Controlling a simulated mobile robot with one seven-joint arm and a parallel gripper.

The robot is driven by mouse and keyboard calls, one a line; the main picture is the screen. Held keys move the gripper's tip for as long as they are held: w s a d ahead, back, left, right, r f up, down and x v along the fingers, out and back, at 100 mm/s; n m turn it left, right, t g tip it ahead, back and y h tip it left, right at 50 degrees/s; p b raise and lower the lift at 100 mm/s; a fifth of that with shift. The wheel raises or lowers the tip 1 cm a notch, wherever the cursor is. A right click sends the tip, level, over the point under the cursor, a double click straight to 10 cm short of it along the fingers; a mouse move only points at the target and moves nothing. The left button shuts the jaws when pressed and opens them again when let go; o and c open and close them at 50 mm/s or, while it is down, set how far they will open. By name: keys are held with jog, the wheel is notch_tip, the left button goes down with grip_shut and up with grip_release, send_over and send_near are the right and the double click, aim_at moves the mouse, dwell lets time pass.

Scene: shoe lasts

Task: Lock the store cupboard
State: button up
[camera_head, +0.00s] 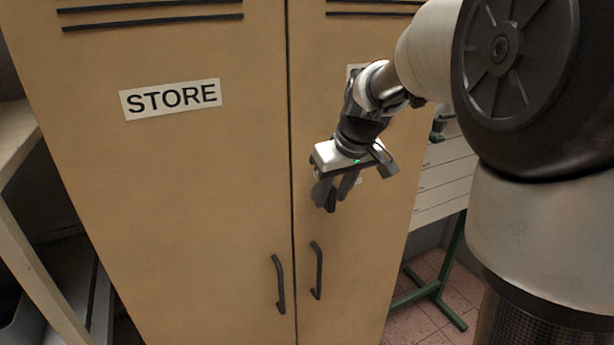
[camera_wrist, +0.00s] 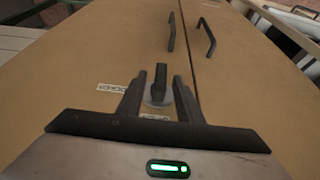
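The tan store cupboard (camera_head: 190,210) has two doors, both looking shut, with a dark seam between them. A dark lock knob (camera_wrist: 159,82) on a round grey plate is on the right-hand door. Its long part points up the wrist view, towards the handles. Two small white labels are near it, one beside the knob (camera_wrist: 112,88) and one below it (camera_wrist: 156,117), too blurred to read surely. My gripper (camera_head: 332,195) is open in front of this door. In the wrist view its fingers (camera_wrist: 158,100) stand apart, one either side of the knob; I cannot tell whether they touch it.
Two dark bar handles, left (camera_head: 279,284) and right (camera_head: 317,270), stick out below my gripper. A STORE sign (camera_head: 171,98) is on the left door. A pale shelf unit (camera_head: 22,140) stands at the left; white drawers (camera_head: 440,180) on a green stand are at the right.

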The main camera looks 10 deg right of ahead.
jog(key=shift+w+a+f, duration=0.1)
jog(key=shift+w+f, duration=0.15)
jog(key=shift+f, duration=0.45)
grip_shut()
